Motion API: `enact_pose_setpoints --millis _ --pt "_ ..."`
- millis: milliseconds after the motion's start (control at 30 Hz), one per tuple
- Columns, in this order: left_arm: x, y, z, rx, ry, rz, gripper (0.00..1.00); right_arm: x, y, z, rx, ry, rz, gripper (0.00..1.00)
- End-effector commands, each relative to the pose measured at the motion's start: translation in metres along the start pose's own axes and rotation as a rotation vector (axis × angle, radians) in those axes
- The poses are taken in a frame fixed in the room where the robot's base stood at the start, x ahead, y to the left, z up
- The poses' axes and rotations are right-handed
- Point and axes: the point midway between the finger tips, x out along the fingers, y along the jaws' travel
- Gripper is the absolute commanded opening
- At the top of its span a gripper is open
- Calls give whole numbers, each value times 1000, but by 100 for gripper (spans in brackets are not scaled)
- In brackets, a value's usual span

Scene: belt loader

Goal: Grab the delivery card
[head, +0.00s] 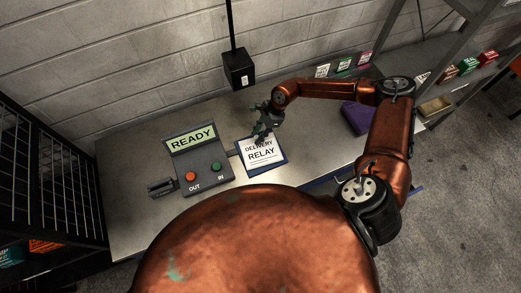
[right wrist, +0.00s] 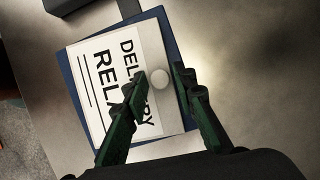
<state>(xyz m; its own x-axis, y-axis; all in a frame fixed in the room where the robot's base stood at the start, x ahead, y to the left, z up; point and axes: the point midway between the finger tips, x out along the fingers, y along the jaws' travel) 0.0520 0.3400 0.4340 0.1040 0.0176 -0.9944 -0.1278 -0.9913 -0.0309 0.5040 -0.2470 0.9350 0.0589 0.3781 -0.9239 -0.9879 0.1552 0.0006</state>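The delivery card (head: 262,158) is a white sheet reading "DELIVERY RELAY" on a dark blue backing, lying flat on the table. It also shows in the right wrist view (right wrist: 92,85), with a pale round knob (right wrist: 159,78) near its edge. My right gripper (head: 262,133) is over the card's far edge. In the right wrist view its green-black fingers (right wrist: 160,77) are apart, one on each side of the knob, with no clear contact. The fingers hide part of the lettering. My left gripper is not in view.
A grey console (head: 203,164) with a READY screen, a red OUT button (head: 190,176) and a green IN button (head: 216,167) stands left of the card. A black box (head: 238,68) hangs behind. A purple block (head: 357,118) lies right. Bare table (head: 315,150) lies right of the card.

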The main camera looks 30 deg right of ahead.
Motion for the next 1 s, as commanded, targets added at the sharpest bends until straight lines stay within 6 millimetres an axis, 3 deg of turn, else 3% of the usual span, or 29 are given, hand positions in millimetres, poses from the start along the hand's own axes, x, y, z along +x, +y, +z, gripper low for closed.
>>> enact_pose_setpoints --millis 333,767,1000 --pt "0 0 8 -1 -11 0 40 0 0 0 0 0 0 0" --pt "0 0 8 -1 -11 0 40 -2 0 1 0 -1 -1 0" --pt "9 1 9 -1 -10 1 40 -19 -1 8 -1 -1 -3 0"
